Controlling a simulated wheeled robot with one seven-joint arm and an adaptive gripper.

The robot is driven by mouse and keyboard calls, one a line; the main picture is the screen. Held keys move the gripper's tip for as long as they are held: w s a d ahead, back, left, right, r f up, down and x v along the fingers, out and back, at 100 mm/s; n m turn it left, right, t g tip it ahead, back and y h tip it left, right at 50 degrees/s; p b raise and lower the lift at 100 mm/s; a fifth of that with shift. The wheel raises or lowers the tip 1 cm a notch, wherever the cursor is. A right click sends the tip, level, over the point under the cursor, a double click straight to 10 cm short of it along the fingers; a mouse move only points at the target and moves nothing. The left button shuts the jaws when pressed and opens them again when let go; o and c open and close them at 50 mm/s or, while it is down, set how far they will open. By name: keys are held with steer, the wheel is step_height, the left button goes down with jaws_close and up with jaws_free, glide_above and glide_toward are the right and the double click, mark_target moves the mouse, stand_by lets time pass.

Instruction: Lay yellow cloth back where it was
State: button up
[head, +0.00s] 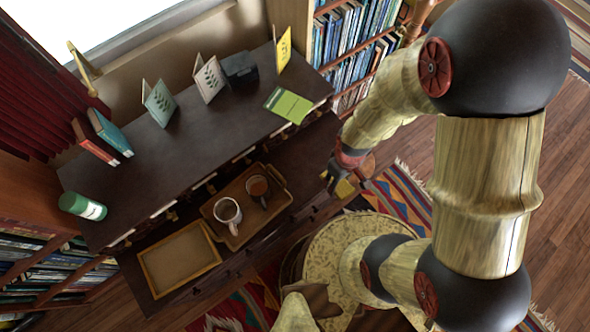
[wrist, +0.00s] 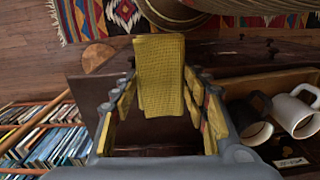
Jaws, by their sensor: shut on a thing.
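The yellow cloth (wrist: 160,75) hangs between the fingers of my gripper (wrist: 158,100) in the wrist view. It is a folded, woven-looking yellow piece. In the head view, my gripper (head: 341,178) is over the right end of the lower dark shelf, and a small part of the yellow cloth (head: 344,188) shows below it. My gripper is shut on the cloth. Whether the cloth touches the shelf cannot be told.
An empty wooden tray (head: 180,260) lies farther left. Cards and books stand on the upper dark top (head: 190,130). A patterned rug (head: 405,190) lies on the floor.

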steer(key=w+a+f+b, duration=0.2)
steer(key=w+a+f, duration=0.2)
steer(key=w+a, duration=0.3)
glide_above(306, 168)
step_height(306, 168, down, 5)
steer(key=shift+s+d+f+b, duration=0.15)
steer(key=shift+f+b, duration=0.05)
steer(key=shift+b, duration=0.2)
steer(key=shift+w+a+f, duration=0.25)
steer(key=shift+f, duration=0.2)
steer(key=shift+f+b, duration=0.45)
steer(key=shift+f, duration=0.9)
steer(key=shift+d, duration=0.1)
steer(key=shift+f, duration=0.2)
steer(key=o, duration=1.2)
steer(key=shift+r, duration=0.1)
